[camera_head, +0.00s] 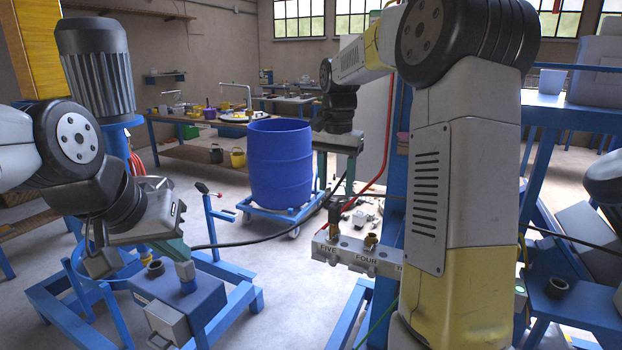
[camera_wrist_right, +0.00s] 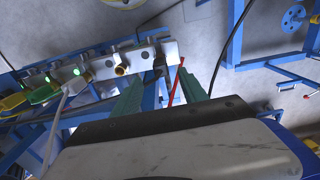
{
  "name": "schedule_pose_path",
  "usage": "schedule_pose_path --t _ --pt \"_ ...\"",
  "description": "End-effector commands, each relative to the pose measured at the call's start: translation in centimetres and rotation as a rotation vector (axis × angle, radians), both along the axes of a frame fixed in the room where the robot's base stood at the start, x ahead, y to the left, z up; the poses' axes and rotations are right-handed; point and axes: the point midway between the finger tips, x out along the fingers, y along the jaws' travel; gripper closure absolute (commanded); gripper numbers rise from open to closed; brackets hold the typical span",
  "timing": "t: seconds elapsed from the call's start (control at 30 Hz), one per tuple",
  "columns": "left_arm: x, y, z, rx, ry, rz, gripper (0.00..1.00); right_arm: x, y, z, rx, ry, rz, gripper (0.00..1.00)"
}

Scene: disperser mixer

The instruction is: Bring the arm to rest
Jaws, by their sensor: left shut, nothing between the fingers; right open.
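My right arm (camera_head: 465,180) rises in the foreground of the head view and bends over to the left. In the right wrist view the right gripper (camera_wrist_right: 165,85) shows two green fingers with a clear gap and nothing held. My left gripper (camera_head: 177,256) is low at the left of the head view, shut and empty, close above a blue box (camera_head: 195,300) with fittings. I cannot tell whether it touches.
A blue drum (camera_head: 280,165) stands on a wheeled dolly behind the manifold. A black hose (camera_head: 265,238) runs across the middle. A red bar (camera_head: 378,150) slants beside the right gripper. Blue frames (camera_head: 60,315) stand low at left. Open floor (camera_head: 285,280) lies between them.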

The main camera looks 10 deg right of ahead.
Motion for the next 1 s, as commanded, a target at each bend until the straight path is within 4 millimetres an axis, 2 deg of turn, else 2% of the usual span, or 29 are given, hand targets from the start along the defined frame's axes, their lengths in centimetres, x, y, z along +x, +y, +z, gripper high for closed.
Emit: schedule_pose_path --t 0.17,0.33,0.47,0.63,0.8,1.0 --pt "0.0 0.0 0.0 0.0 0.0 0.0 1.0 -3.9 0.1 2.3 0.03 -0.088 0.097 0.49" --pt "0.0 0.0 0.0 0.0 0.0 0.0 1.0 -9.9 0.5 3.9 0.057 -0.224 0.253 0.49" --pt "0.0 0.0 0.0 0.0 0.0 0.0 1.0 -14.5 0.9 4.0 0.061 -0.334 0.369 0.49" --pt "0.0 0.0 0.0 0.0 0.0 0.0 1.0 -19.8 1.5 2.9 0.045 -0.467 0.503 0.49" --pt "0.0 0.0 0.0 0.0 0.0 0.0 1.0 -22.9 2.0 1.4 0.023 -0.552 0.588 0.49" --pt "0.0 0.0 0.0 0.0 0.0 0.0 1.0 -23.9 2.2 0.7 0.012 -0.582 0.62 0.49"
